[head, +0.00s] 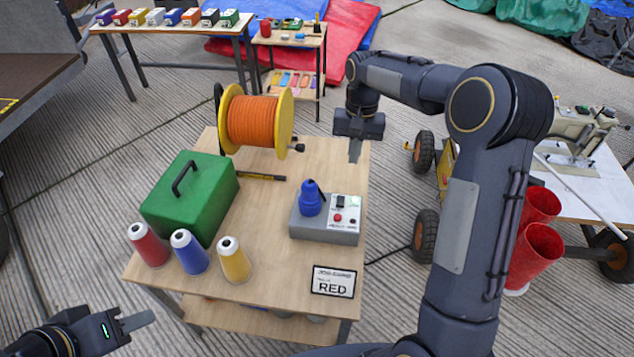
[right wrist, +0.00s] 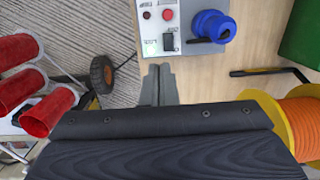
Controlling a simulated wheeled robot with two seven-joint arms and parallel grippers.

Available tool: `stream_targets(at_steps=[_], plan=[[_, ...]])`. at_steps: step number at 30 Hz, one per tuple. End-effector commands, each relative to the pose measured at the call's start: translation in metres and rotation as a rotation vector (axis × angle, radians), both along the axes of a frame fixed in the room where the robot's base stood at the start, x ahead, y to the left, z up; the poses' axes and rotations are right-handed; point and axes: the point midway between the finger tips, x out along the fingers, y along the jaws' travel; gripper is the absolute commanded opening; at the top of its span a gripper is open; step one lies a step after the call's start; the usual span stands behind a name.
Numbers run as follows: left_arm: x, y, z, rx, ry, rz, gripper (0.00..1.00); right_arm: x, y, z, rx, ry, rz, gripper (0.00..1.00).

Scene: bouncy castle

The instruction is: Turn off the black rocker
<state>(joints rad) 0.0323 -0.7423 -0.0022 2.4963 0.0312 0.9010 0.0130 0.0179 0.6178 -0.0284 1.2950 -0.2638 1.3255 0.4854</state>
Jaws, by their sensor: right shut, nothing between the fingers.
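The black rocker (head: 340,202) is on the pale panel of a grey control box (head: 325,236) on the wooden table; it also shows in the right wrist view (right wrist: 168,42). Beside it is a pale green light or patch (head: 355,203). A red button (head: 338,218) and a small dark knob or button (head: 351,221) are on the same panel. My right gripper (head: 355,158) is shut and empty, pointing down behind the box, apart from the rocker. Its fingertips (right wrist: 160,72) show close to the panel edge in the wrist view. My left gripper (head: 145,320) is low at the left; its jaw gap is unclear.
A blue plug (head: 311,199) stands up on the box, left of the rocker. A green case (head: 190,195), orange cable reel (head: 258,122), several thread cones (head: 190,250) and a RED sign (head: 333,282) share the table (head: 265,225).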

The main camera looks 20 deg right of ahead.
Motion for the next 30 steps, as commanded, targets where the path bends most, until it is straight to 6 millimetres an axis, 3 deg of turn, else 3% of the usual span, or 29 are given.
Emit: stream_targets(at_steps=[5, 20, 30], plan=[[0.0, 0.0, -0.003, 0.0, 0.0, 0.0, 0.36, 0.012, 0.001, -0.017, -0.02, 0.028, -0.014, 0.0], [0.0, 0.0, -0.003, 0.0, 0.0, 0.0, 0.36, 0.012, 0.002, -0.026, -0.022, 0.034, -0.014, 0.0], [0.0, 0.0, -0.005, 0.0, 0.0, 0.0, 0.36, 0.003, 0.006, -0.089, -0.021, 0.037, -0.014, 0.0]])
